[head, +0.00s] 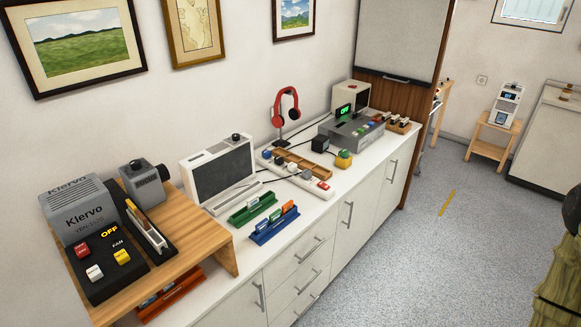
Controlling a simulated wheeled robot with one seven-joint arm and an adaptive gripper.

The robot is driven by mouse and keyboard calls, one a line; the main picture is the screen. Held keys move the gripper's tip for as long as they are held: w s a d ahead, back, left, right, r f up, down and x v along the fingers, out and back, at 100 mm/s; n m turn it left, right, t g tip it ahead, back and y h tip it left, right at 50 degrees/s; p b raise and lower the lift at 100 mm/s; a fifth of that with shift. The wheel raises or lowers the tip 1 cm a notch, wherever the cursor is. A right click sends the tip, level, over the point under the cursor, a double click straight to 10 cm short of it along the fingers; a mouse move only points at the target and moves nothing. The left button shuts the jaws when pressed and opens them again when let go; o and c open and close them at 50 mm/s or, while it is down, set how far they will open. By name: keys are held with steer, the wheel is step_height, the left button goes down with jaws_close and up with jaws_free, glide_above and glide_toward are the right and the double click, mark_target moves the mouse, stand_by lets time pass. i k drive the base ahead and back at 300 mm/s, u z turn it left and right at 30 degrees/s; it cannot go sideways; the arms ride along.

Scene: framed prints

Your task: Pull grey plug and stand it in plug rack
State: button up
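A white power strip (314,183) lies on the white counter with a red switch at its right end. Several small plugs sit along it, one blue, one dark green and some pale. A pale grey-looking plug (292,167) is among them, but its colour is too small to be sure of. A wooden tray with compartments (318,171) lies right behind the strip. A wooden block (402,128) with small dark and white pieces stands at the counter's far end. I cannot tell which of these is the plug rack. My gripper is not in view.
A red headphone stand (286,105), black cube (320,144), yellow block (344,159) and grey console (350,130) crowd the strip. A white-framed screen (222,174), green holder (252,208) and blue holder (275,224) stand nearer. Open floor (400,260) lies right of the cabinets.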

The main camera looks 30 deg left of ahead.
mark_target(306, 173)
steer(key=u, duration=0.7)
steer(key=i, duration=0.75)
steer(key=u, duration=0.75)
